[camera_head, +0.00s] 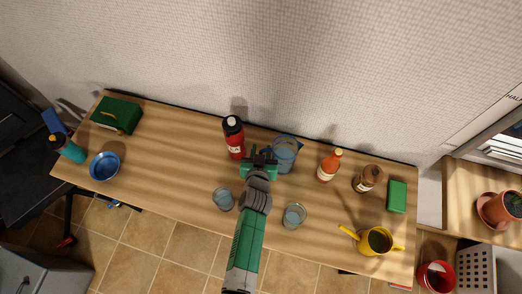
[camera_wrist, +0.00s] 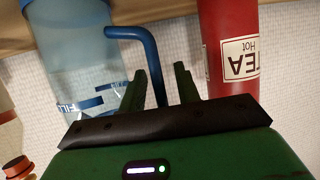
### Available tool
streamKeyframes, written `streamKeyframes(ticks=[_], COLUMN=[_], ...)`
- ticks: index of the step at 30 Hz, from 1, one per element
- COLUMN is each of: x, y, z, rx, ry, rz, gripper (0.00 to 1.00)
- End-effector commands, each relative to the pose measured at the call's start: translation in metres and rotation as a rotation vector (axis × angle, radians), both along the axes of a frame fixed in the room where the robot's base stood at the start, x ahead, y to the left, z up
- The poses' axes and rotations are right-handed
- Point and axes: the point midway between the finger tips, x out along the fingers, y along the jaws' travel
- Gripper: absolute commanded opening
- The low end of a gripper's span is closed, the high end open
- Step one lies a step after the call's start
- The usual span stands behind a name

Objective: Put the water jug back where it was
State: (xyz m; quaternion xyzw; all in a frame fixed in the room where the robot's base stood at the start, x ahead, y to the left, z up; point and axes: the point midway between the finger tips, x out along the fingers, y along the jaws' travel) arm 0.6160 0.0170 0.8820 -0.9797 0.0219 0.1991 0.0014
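The water jug (camera_head: 286,153) is clear bluish plastic with a blue handle. It stands near the back edge of the wooden table, just right of my gripper (camera_head: 259,160). In the wrist view, which is upside down, the jug (camera_wrist: 75,55) is at the left and its handle (camera_wrist: 128,32) reaches toward my fingers. My gripper (camera_wrist: 168,85) is open, with a gap between its two green fingers.
A red tea flask (camera_head: 234,138) stands close left of my gripper. Two glasses (camera_head: 223,199) (camera_head: 293,216) stand in front. An orange bottle (camera_head: 329,165), a brown jar (camera_head: 369,178), a green box (camera_head: 397,196) and a yellow watering can (camera_head: 376,241) are to the right. Left-centre table is clear.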

Motion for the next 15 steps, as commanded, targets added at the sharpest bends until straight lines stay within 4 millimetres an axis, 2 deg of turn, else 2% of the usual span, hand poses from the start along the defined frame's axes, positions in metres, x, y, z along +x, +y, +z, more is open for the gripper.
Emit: streamKeyframes(ticks=[5,7,15], x=[0.0,0.0,-0.044], y=[0.0,0.0,0.005], z=[0.001,0.007,0.033], rx=[0.0,0.0,-0.002], ry=[0.0,0.0,0.004], rz=[0.0,0.0,0.007], gripper=[0.32,0.32,0.32])
